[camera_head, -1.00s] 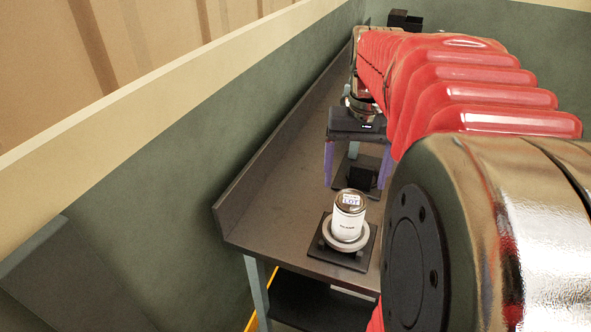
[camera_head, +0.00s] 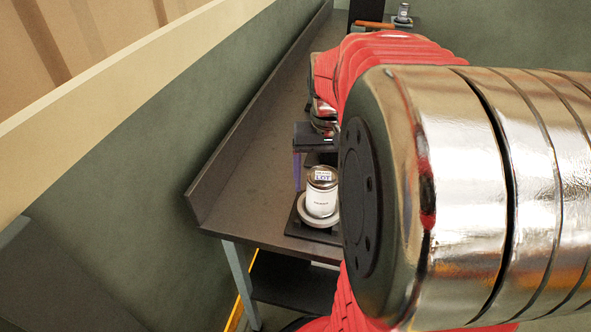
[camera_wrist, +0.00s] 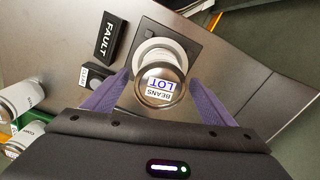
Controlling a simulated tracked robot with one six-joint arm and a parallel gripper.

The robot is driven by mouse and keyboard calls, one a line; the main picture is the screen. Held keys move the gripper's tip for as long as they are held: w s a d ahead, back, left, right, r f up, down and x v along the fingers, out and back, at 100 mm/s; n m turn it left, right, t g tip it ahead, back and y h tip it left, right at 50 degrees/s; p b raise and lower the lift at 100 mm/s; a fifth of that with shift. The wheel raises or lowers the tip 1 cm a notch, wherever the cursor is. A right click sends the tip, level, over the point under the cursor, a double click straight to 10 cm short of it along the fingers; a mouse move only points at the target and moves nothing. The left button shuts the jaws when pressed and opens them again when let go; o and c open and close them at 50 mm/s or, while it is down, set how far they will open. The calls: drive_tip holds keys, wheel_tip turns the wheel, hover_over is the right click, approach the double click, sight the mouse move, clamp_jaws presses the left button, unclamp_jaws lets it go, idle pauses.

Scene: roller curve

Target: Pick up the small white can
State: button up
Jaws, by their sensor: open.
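A small white can (camera_head: 321,201) with a shiny metal lid and a "LOT" label stands upright on a round pale plate (camera_head: 306,220) on a dark square base. In the wrist view the can (camera_wrist: 159,90) shows from above, with "BEANS LOT" on its lid. My gripper (camera_wrist: 158,80) is open. Its two purple fingers show on either side of the can in that view, apart from it. In the head view, my gripper (camera_head: 309,172) is just behind the can; one finger shows, and the other is largely hidden.
A black block marked "FAULT" (camera_wrist: 110,37) and a small labelled block (camera_wrist: 96,77) lie left of the base. White cans (camera_wrist: 21,97) stand at the wrist view's left edge. Another can (camera_head: 403,13) stands far back. The bench (camera_head: 240,180) is bare left of the base, beside its raised edge.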

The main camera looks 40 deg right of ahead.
drive_tip(key=shift+f, duration=2.6)
drive_tip(key=shift+c, duration=0.3)
drive_tip(key=shift+a, duration=0.1)
drive_tip(key=c, duration=1.5)
drive_tip(key=shift+r, duration=0.1)
drive_tip(key=shift+r, duration=0.1)
drive_tip(key=shift+c, duration=0.2)
wheel_tip(320, 180, up, 10)
drive_tip(key=shift+f, duration=0.1)
